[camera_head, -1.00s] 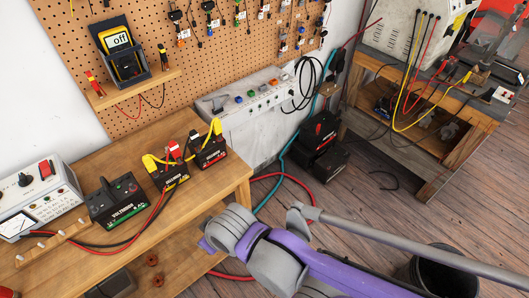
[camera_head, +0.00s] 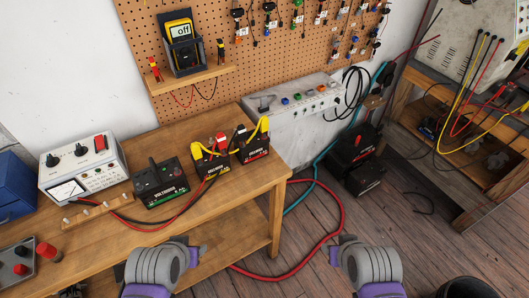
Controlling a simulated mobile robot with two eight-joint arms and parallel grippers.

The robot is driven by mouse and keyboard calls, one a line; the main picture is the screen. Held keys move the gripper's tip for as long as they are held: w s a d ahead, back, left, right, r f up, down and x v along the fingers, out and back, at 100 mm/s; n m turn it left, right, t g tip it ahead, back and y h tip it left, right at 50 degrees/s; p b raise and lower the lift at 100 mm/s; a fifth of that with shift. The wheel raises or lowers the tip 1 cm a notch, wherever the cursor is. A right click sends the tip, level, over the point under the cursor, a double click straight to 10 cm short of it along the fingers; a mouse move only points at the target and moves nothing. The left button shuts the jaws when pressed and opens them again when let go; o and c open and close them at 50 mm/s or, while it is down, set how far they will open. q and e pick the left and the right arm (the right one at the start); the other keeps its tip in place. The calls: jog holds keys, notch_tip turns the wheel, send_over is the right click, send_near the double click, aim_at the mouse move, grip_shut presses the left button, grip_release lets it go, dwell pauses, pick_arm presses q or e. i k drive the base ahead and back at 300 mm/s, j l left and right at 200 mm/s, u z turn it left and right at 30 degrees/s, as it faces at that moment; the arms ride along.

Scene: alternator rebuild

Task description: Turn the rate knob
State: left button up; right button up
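A white instrument box (camera_head: 84,167) stands on the wooden workbench at the left. It has black knobs (camera_head: 81,150), a red switch and a dial meter. I cannot read its labels, so I cannot tell whether one of these is the rate knob. My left gripper (camera_head: 202,252) is low in front of the bench, apart from the box. My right gripper (camera_head: 333,252) is over the floor to the right of the bench. Both point inward and hold nothing that I can see. Their finger gaps are too small to judge.
A dark tester box (camera_head: 160,187) and two batteries (camera_head: 211,160) with clamps and cables stand on the bench (camera_head: 240,196). A grey panel with buttons (camera_head: 300,117) is behind. A blue box (camera_head: 14,188) is at the far left. A red cable (camera_head: 341,207) lies on the floor.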

aim_at(52, 161)
jog(key=u, duration=1.55)
